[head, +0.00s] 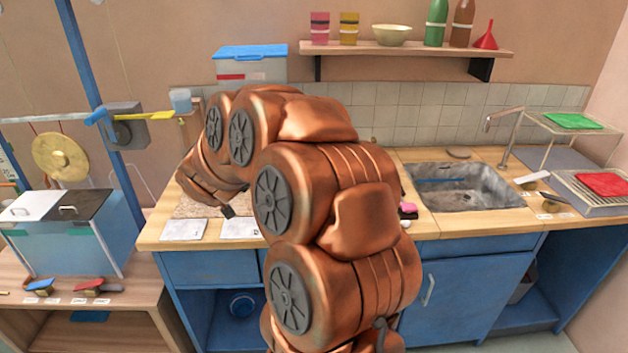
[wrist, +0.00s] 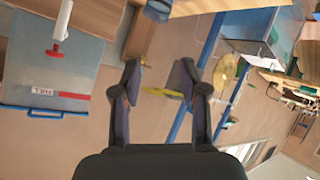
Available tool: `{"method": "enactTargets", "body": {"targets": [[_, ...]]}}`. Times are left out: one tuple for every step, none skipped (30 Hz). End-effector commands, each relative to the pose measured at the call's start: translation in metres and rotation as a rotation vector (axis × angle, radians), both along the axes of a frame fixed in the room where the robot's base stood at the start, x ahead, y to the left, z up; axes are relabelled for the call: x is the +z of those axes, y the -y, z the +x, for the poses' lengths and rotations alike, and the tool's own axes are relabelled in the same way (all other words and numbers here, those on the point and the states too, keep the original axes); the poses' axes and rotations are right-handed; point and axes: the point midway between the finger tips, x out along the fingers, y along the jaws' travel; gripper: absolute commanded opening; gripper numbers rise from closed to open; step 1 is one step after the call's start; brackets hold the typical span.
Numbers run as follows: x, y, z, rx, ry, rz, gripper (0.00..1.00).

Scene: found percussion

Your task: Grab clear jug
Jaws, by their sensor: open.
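A small pale-blue, see-through vessel (head: 181,100) stands near the wall, left of my arm in the head view. It looks like the clear jug, but its handle and spout are too small to make out. A bluish rounded thing (wrist: 157,10) is cut off by the top edge of the wrist view; I cannot tell whether it is the same vessel. My gripper (wrist: 158,76) is open, with nothing between its fingers. The wall and a yellow bar (wrist: 163,93) show beyond the fingers. In the head view my arm bends down to the left and largely hides the gripper.
A clear box with a blue lid (head: 250,52) stands behind my arm. A blue post (head: 103,105), a grey unit (head: 126,124) and a hanging gold gong (head: 61,157) are at left. The sink (head: 455,186) is at right. White cards (head: 184,229) lie along the counter's front edge.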

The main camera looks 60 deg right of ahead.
Motion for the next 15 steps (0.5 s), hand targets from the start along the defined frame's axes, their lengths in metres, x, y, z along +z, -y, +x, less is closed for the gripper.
{"method": "enactTargets", "body": {"targets": [[-0.004,0.035,-0.007,-0.077,-0.019,-0.053,0.43],[-0.007,0.056,-0.013,-0.124,-0.034,-0.09,0.43],[-0.011,0.083,-0.023,-0.188,-0.061,-0.138,0.43],[-0.014,0.1,-0.032,-0.232,-0.084,-0.169,0.43],[-0.016,0.119,-0.042,-0.279,-0.109,-0.203,0.43],[-0.021,0.14,-0.056,-0.334,-0.149,-0.242,0.43],[-0.024,0.154,-0.067,-0.374,-0.181,-0.269,0.43],[-0.028,0.166,-0.078,-0.41,-0.214,-0.293,0.43],[-0.032,0.181,-0.093,-0.456,-0.256,-0.322,0.43],[-0.034,0.19,-0.104,-0.484,-0.287,-0.339,0.43],[-0.036,0.199,-0.114,-0.513,-0.315,-0.357,0.43],[-0.04,0.207,-0.125,-0.541,-0.351,-0.373,0.43],[-0.042,0.212,-0.132,-0.56,-0.375,-0.384,0.43],[-0.043,0.217,-0.139,-0.578,-0.396,-0.394,0.43],[-0.045,0.221,-0.147,-0.596,-0.418,-0.402,0.43]]}}
